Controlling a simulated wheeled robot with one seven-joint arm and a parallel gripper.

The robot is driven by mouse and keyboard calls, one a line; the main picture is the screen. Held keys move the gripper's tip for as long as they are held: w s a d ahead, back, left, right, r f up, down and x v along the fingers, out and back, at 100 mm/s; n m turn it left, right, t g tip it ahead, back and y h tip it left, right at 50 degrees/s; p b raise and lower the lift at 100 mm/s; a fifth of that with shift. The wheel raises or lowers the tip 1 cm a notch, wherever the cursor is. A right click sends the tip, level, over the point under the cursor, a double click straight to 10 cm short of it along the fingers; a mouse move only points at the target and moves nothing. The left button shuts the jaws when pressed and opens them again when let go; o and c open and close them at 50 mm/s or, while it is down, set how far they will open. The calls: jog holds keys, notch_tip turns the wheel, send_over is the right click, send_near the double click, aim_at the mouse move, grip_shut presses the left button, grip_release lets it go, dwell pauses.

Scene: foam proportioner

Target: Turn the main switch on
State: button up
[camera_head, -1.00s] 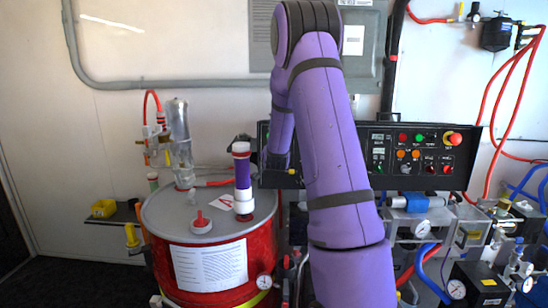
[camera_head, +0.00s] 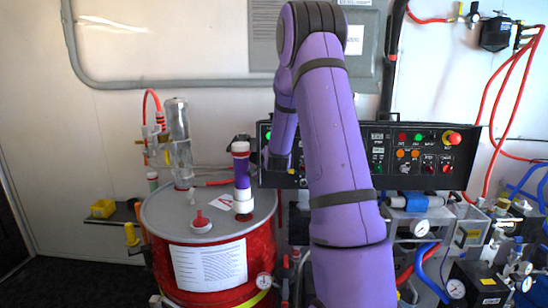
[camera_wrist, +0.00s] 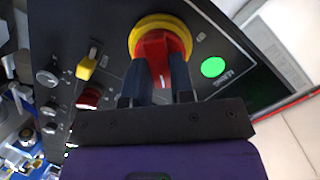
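The main switch (camera_wrist: 158,48) is a red handle on a round yellow base, on the black control panel in the wrist view. My gripper (camera_wrist: 160,72) has one dark finger on each side of the red handle, with the handle filling the gap, so it looks shut on it. The fingertips cover part of the handle. A round green lamp (camera_wrist: 213,67) beside the switch is bright. In the head view my gripper (camera_head: 275,162) is at the panel's left part, mostly behind my arm, and the switch is hidden there. The green lamp (camera_head: 268,135) shows there.
The black control panel (camera_head: 380,176) carries other knobs and buttons, including a yellow selector (camera_wrist: 86,67) and a red knob (camera_wrist: 89,97) near my gripper. A red drum (camera_head: 262,246) with a purple-and-white tube (camera_head: 242,170) stands in front at left. Hoses and valves crowd the right.

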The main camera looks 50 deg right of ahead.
jog(key=o, duration=0.4)
jog(key=shift+c, duration=0.2)
jog(key=shift+s, duration=0.1)
jog(key=v, duration=1)
jog(key=shift+s+a, duration=0.2)
jog(key=shift+s, duration=0.05)
jog(key=shift+r, duration=0.1)
jog(key=s+a+r+n+y, duration=0.3)
jog(key=a+r+n+y, duration=0.1)
jog(key=a, duration=0.7)
jog(key=s+a+r+n+y, duration=0.25)
jog(key=a+r+n, duration=0.25)
jog(key=a, duration=0.5)
jog(key=s+a+n+g+y, duration=0.2)
jog(key=s+a+n, duration=0.2)
jog(key=s, duration=0.6)
jog(key=s+a+r+n+g+y, duration=0.1)
jog(key=s+a+n+g, duration=0.2)
jog(key=s+a, duration=0.6)
jog(key=shift+s+a+r+n+y, duration=0.15)
jog(key=shift+s+r+n+y, duration=0.2)
jog(key=shift+s+n, duration=0.8)
